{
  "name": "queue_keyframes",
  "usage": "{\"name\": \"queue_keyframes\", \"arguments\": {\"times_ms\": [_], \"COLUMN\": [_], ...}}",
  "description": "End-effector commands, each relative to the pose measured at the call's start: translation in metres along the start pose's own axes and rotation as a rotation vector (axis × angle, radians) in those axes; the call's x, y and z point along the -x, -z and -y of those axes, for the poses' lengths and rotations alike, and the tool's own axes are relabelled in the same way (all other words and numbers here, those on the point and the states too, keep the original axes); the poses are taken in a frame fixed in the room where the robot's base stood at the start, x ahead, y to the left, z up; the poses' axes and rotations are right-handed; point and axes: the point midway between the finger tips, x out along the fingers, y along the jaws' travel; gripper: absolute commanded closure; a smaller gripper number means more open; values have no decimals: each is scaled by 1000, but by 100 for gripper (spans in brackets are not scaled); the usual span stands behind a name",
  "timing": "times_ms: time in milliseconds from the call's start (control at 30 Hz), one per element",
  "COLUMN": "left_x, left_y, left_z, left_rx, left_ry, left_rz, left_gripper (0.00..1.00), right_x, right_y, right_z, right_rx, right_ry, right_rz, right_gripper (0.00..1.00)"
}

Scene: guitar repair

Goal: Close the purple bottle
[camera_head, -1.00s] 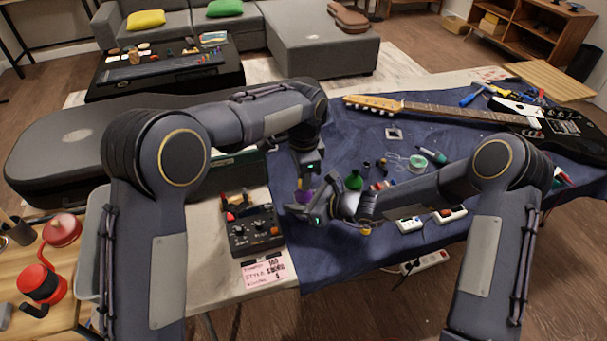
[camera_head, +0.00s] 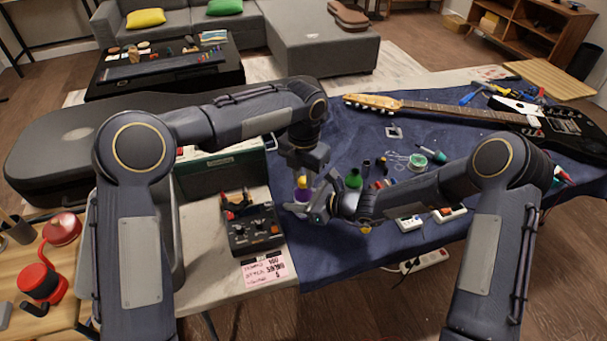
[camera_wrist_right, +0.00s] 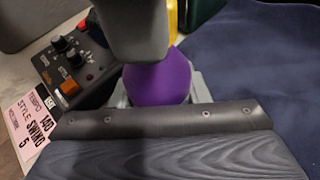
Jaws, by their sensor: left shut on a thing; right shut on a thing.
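The purple bottle (camera_head: 303,196) stands upright near the left edge of the blue cloth. My right gripper (camera_head: 305,209) is shut on it from the right, low on its body. In the right wrist view the purple body (camera_wrist_right: 160,80) sits between my right fingers, its top hidden by my left gripper (camera_wrist_right: 138,30). A yellow cap (camera_head: 302,182) is just above the bottle, and yellow also shows in the right wrist view (camera_wrist_right: 173,22). My left gripper (camera_head: 303,172) points down and is shut on the cap. I cannot tell whether cap and bottle touch.
A dark control box (camera_head: 253,234) with a pink note (camera_head: 267,270) stands left of the bottle. A green bottle (camera_head: 354,180) and small parts lie to the right. A guitar (camera_head: 450,110) lies behind. The front cloth is clear.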

Motion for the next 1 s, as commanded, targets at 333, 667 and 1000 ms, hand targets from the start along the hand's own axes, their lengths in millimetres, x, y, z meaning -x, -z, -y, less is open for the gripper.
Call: {"name": "queue_keyframes", "arguments": {"times_ms": [333,667,1000], "left_x": [0,0,20], "left_y": [0,0,-1], "left_z": [0,0,0], "left_rx": [-86,-84,-83], "left_ry": [-1,-1,0], "left_rz": [1,1,4], "left_gripper": [97,55,55], "right_x": [0,0,0], "right_y": [0,0,0], "right_z": [0,0,0], "right_rx": [1,0,0], "right_ry": [-1,-1,-1], "right_rz": [0,0,0], "right_gripper": [100,100,100]}}
